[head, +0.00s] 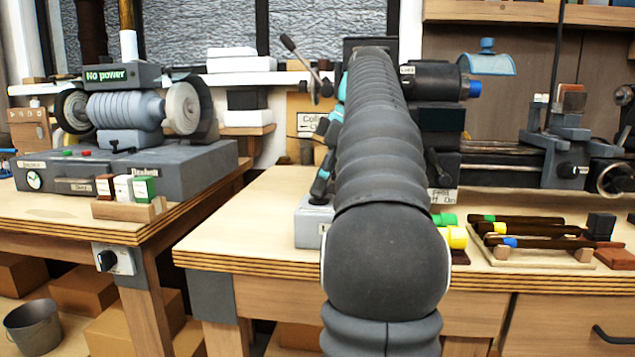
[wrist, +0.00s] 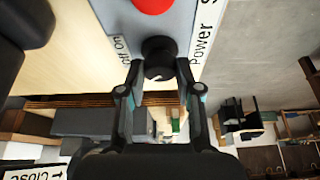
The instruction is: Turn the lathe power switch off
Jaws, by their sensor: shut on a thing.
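In the wrist view, the lathe power switch is a black round knob (wrist: 158,48) on a grey switch panel (wrist: 110,14). A red button (wrist: 153,4) sits beyond the knob, cut off by the frame's top. Partial lettering beside it reads "Power S" and "on". My gripper (wrist: 158,70) has its two fingers on either side of the knob, shut on it. In the head view my arm hides the knob. The grey switch box (head: 312,228) shows partly at the bench's left end, with part of my gripper (head: 322,180) just above it.
The lathe (head: 435,85) stands behind my arm, largely covered. A tool rack (head: 530,255) with several dark-handled tools lies on the bench at right. A bench grinder (head: 125,108) with a "No power" sign stands on the left bench. A bucket (head: 33,325) is below.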

